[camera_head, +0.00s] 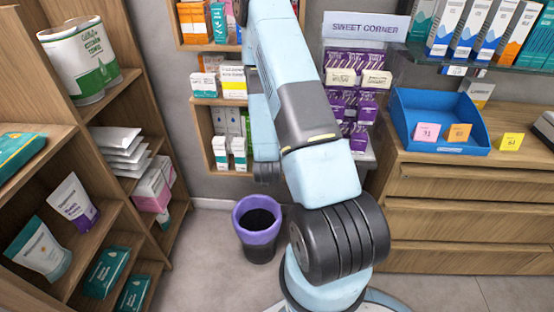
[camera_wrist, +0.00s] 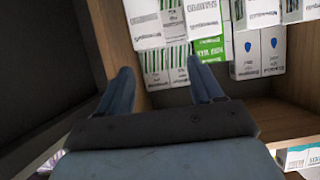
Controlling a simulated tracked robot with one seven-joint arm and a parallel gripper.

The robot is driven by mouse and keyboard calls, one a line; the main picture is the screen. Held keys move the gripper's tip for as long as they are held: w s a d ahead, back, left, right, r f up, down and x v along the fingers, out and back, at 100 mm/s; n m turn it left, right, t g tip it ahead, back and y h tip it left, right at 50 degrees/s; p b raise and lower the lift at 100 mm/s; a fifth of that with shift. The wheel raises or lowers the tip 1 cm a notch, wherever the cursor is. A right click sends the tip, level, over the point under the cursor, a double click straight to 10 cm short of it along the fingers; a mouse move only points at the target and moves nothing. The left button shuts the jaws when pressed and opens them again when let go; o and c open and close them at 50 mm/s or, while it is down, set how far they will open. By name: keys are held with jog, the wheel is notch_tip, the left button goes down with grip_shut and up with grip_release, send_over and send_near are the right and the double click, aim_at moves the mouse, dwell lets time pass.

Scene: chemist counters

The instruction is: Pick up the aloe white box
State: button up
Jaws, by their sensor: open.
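In the wrist view my gripper (camera_wrist: 164,74) is open, its two blue-grey fingers apart with nothing held between them. White boxes with green stripes (camera_wrist: 155,66) stand just beyond the fingertips. A white box with a green band (camera_wrist: 209,48) is beyond the right finger. The lettering is upside down and too blurred to read, so I cannot tell which box is the aloe one. In the head view, white and green boxes (camera_head: 221,153) stand in the lower wall shelf, left of my arm.
In the wrist view, a wooden shelf side (camera_wrist: 101,40) is close on the left and a shelf board (camera_wrist: 285,115) on the right. In the head view, a purple-rimmed bin (camera_head: 259,225) stands on the floor, a bookcase (camera_head: 45,120) at left and a drawer counter (camera_head: 455,215) at right.

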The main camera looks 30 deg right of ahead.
jog(key=s+d+f+x, duration=0.1)
jog(key=x, duration=1.2)
jog(key=shift+w+d+f, duration=0.15)
jog(key=shift+d+f, duration=0.05)
jog(key=shift+f, duration=0.1)
jog(key=c, duration=1.1)
